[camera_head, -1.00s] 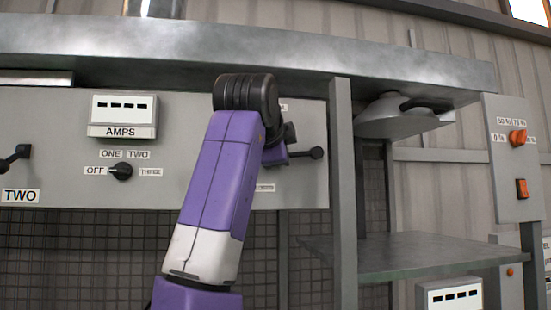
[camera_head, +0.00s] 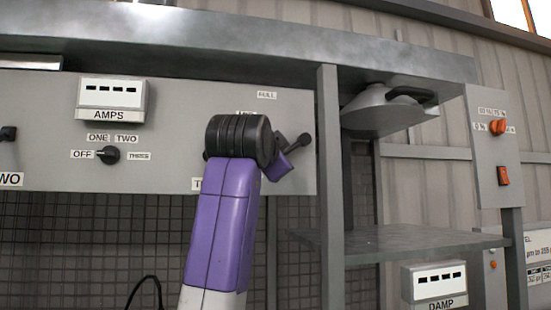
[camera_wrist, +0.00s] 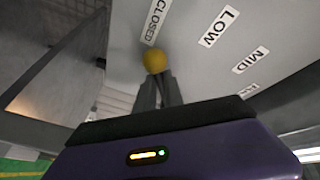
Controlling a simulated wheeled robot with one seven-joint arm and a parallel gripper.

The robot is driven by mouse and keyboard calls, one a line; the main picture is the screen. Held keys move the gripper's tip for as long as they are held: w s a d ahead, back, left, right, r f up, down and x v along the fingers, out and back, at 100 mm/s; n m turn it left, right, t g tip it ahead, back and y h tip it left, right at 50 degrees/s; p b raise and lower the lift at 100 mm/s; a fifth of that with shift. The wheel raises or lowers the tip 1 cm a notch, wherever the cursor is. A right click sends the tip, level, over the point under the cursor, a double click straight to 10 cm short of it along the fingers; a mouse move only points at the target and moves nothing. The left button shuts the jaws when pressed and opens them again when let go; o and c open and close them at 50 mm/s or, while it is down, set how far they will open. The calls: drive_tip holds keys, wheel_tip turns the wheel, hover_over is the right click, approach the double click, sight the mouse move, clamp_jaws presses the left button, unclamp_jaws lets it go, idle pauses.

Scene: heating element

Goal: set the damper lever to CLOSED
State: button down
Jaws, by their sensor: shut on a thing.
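The CLOSED label (camera_wrist: 157,20) is just above the knob; the LOW label (camera_wrist: 219,26) and MID label (camera_wrist: 250,60) lie to the right.
A grey post (camera_head: 329,180) stands just right of the lever panel, with a shelf (camera_head: 405,240) beyond it. A grey beam (camera_head: 240,55) runs above. A selector knob (camera_head: 108,155) and AMPS display (camera_head: 110,98) are to the left.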

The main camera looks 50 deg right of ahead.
drive_tip(key=shift+f, duration=0.15)
drive_tip(key=c, duration=1.5)
unclamp_jaws()
drive_tip(key=shift+o, duration=0.2)
drive_tip(key=b+v, duration=0.2)
drive_tip(key=v, duration=0.5)
drive_tip(key=shift+s+a, duration=0.25)
drive_tip(key=shift+a, duration=0.1)
